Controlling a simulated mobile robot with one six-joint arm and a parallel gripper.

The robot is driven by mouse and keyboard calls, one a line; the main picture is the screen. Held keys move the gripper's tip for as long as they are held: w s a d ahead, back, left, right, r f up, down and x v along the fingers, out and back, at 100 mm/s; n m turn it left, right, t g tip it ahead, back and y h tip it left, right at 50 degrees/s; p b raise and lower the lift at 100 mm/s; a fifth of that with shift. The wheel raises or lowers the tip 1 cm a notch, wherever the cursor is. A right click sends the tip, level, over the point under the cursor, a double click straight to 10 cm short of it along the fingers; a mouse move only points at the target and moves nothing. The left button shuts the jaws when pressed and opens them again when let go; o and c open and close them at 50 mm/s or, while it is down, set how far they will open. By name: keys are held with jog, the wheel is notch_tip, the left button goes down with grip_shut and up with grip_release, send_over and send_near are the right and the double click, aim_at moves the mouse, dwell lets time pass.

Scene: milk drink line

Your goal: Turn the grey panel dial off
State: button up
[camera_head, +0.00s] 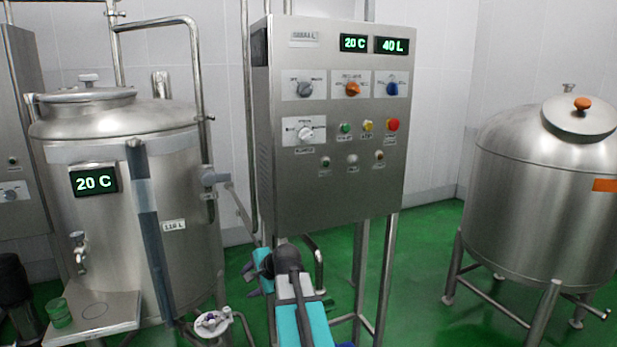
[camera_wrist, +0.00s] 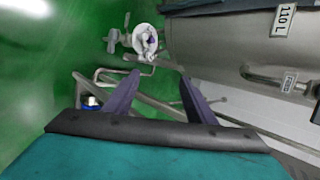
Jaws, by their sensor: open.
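The steel control panel (camera_head: 330,185) stands at the centre of the head view. A grey dial (camera_head: 304,89) is at the left of its upper row, with its knob tilted. An orange dial (camera_head: 352,89) and a blue dial (camera_head: 392,88) are to its right. A whitish dial (camera_head: 305,132) is below it. The small labels are too blurred to read surely. My gripper (camera_head: 249,283) is low in front of the panel, well below the dials and apart from them. In the wrist view its two fingers (camera_wrist: 158,76) are spread with nothing between them; no dial shows there.
A steel tank (camera_head: 185,190) with a 20 C display stands left; a shelf (camera_head: 115,312) on it holds a green cup (camera_head: 59,313). Another tank (camera_head: 540,200) stands right. Pipes and panel legs (camera_head: 361,265) are near my arm. Green floor is open between panel and right tank.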

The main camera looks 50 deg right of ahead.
jog(key=s+d+r+m+t+h+p, duration=0.15)
jog(key=d+r, duration=0.25)
jog(key=r, duration=0.4)
jog(key=d+r+m+t, duration=0.15)
jog(key=d+r, duration=0.25)
jog(key=r, duration=0.4)
jog(key=m+t+h+p, duration=0.4)
jog(key=m+h, duration=0.2)
jog(key=m, duration=0.2)
send_near(308, 90)
jog(key=d+v, duration=0.1)
jog(key=v, duration=0.4)
jog(key=shift+a+f+y, duration=0.1)
jog(key=shift+y, duration=0.15)
jog(key=shift+w, duration=0.1)
jog(key=p+x, duration=0.1)
jog(key=x, duration=0.3)
jog(key=p+x, duration=0.2)
jog(key=x, duration=0.3)
jog(key=p+x, duration=0.1)
jog(key=x, duration=0.3)
jog(key=shift+w, duration=0.35)
